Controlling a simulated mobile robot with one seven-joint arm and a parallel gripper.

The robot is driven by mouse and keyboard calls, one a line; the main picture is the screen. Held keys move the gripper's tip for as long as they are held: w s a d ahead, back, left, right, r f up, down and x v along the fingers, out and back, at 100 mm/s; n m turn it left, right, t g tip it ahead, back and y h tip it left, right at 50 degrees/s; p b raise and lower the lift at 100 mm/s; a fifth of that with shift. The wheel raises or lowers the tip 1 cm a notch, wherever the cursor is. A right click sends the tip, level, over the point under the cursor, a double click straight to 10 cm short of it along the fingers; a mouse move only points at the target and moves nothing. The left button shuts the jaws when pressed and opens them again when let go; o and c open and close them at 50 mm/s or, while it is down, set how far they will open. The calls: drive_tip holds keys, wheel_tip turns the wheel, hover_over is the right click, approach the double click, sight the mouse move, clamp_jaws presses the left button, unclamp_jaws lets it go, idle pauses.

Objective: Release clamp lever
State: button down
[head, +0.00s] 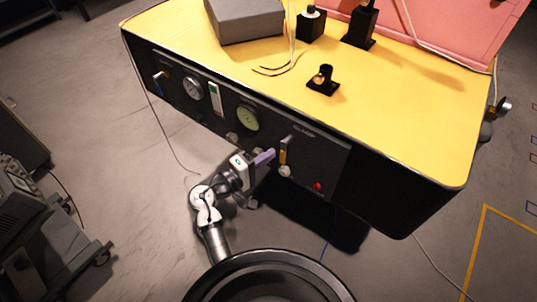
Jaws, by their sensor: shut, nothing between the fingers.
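The clamp lever (283,157) shows as a small upright orange and grey piece on the dark front panel (325,160) of the yellow-topped bench, below small lettering that seems to read CLAMP. My gripper (272,154) has purple-grey fingers that are shut and empty. Its fingertips are just left of the lever, close to the panel. I cannot tell whether they touch the lever. The lever's exact position is too small to read.
A pale round knob (285,171) sits just below the lever, and a red button (318,186) is to its right. Round gauges (247,118) are to the left. A grey box (244,19) and black fixtures (322,82) stand on the yellow top (400,110). Floor is clear right of my arm.

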drive_tip(key=shift+s+d, duration=0.2)
drive_tip(key=shift+d, duration=0.1)
drive_tip(key=shift+f, duration=0.1)
idle(0.3)
drive_tip(key=shift+s+d+n, duration=0.15)
drive_tip(key=shift+d+n, duration=0.05)
drive_tip(key=shift+n, duration=0.2)
